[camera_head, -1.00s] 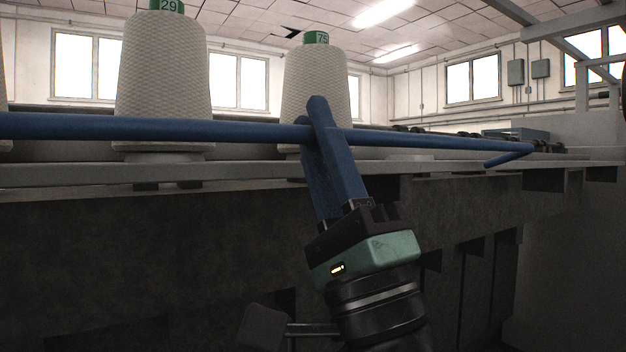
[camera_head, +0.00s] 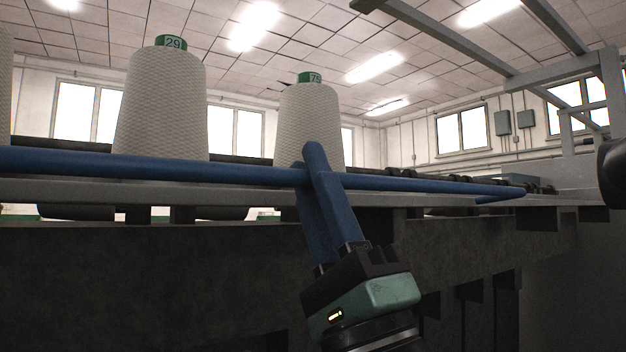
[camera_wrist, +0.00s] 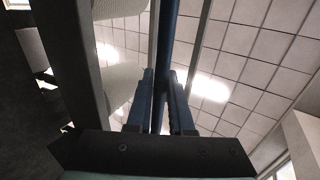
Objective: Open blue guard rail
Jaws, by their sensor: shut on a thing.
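The blue guard rail (camera_head: 120,165) is a long blue bar that runs across the camera_head view in front of the cones, from the left edge to a bent end at the right. My gripper (camera_head: 307,175) has its blue fingers shut on the rail, one finger in front of it and one behind. In the camera_wrist view the rail (camera_wrist: 165,60) runs upright between the two fingers of my gripper (camera_wrist: 162,90). The part of the rail between the fingers is partly hidden by the front finger.
White yarn cones, one labelled 29 (camera_head: 160,105) and one labelled 75 (camera_head: 308,120), stand behind the rail. A grey machine ledge (camera_head: 80,190) runs below it. A grey frame (camera_head: 570,70) rises at the right. The dark machine front (camera_head: 150,280) fills the lower left.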

